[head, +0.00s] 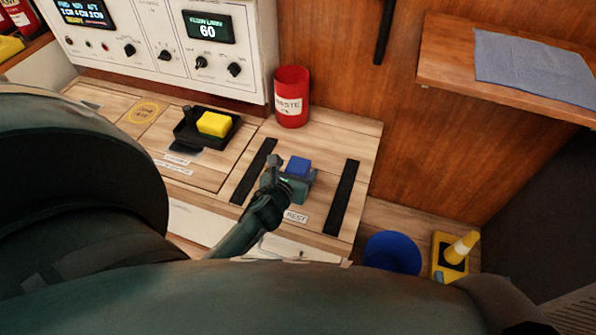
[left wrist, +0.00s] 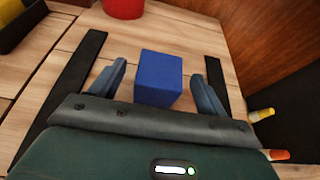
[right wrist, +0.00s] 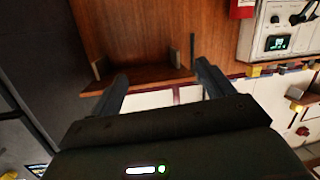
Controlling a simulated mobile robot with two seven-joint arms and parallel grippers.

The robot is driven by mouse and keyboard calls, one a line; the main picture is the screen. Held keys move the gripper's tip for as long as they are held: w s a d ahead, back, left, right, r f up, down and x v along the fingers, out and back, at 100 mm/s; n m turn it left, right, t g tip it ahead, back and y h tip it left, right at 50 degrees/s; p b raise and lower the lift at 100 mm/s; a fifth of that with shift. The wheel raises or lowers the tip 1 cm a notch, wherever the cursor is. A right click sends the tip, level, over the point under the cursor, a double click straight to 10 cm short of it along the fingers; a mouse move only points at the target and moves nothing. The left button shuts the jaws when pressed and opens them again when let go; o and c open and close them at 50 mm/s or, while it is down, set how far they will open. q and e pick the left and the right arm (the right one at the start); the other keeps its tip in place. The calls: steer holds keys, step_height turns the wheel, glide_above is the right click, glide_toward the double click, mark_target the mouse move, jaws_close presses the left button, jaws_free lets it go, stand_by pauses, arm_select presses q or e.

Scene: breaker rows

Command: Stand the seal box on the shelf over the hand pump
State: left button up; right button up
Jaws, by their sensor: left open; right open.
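A small blue box (head: 299,165), the likely seal box, stands on the wooden counter between two black strips; no lettering on it is readable. My left gripper (head: 289,178) is open around it. In the left wrist view, the blue box (left wrist: 158,78) sits between the spread fingers of the left gripper (left wrist: 167,64), with gaps on both sides. A yellow-and-black device with a pale handle, likely the hand pump (head: 453,257), stands low at the right. A wooden shelf (head: 440,65) is on the wall above it. My right gripper (right wrist: 161,70) is open and empty.
A grey-blue cloth (head: 535,70) covers much of the shelf top. A red waste bin (head: 292,98) stands behind the box. A black tray (head: 190,140) with a yellow block is left of it. A blue bucket (head: 392,253) stands beside the pump.

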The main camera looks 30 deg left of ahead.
arm_select(q)
steer(key=x, duration=0.2)
steer(key=shift+w+a+f, duration=0.1)
steer(key=shift+w+f, duration=0.05)
steer(key=shift+w, duration=0.1)
steer(key=shift+c, duration=0.4)
steer(key=c, duration=1.1)
